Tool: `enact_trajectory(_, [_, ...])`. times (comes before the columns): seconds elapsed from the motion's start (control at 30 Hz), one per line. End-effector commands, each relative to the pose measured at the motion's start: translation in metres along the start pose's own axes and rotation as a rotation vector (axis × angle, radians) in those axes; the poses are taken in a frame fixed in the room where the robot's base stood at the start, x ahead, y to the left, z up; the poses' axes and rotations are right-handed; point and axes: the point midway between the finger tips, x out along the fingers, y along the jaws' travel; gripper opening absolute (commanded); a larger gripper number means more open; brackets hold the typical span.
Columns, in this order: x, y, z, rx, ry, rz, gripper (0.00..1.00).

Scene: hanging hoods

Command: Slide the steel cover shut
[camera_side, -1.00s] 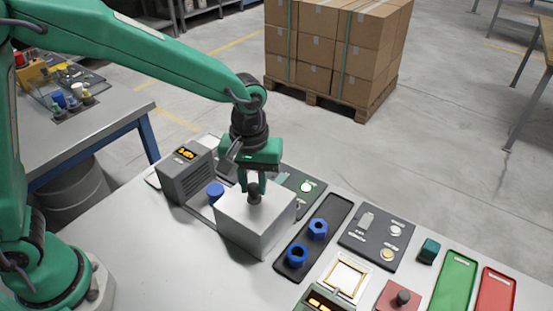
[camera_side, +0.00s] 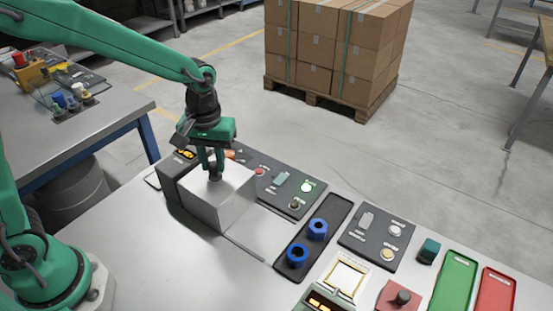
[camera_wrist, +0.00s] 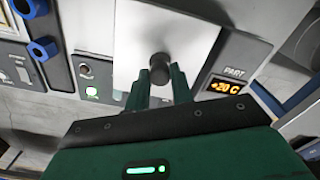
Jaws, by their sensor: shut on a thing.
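The steel cover (camera_side: 225,205) is a box-shaped hood with a dark round knob (camera_side: 214,174) on its top. It stands against the grey unit with the amber display (camera_side: 184,154), which it partly hides in the side view. My gripper (camera_side: 213,165) is shut on the knob from above. The blue piece beside the unit is hidden by the cover.
A dark panel with buttons (camera_side: 286,189) lies behind the cover. A black tray (camera_side: 314,236) with two blue nuts is to the right, with another dark panel (camera_side: 376,237) beyond. A bare pale plate (camera_side: 258,235) shows between cover and tray.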

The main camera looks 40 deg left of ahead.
Motion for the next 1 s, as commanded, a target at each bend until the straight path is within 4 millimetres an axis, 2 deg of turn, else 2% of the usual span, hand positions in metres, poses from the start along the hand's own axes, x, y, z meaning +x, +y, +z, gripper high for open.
enact_trajectory(0.13, [-0.0012, -0.0112, -0.0075, -0.002, 0.006, 0.004, 0.00])
enact_trajectory(0.47, [-0.0014, -0.0145, -0.0088, -0.005, 0.005, 0.003, 0.00])
enact_trajectory(0.5, [-0.0014, -0.0146, -0.0088, -0.005, 0.005, 0.003, 0.29])
enact_trajectory(0.6, [-0.0011, -0.0145, -0.0084, -0.005, 0.004, 0.003, 0.45])
enact_trajectory(1.0, [-0.0041, -0.0134, -0.0073, -0.001, 0.003, 0.002, 0.45])
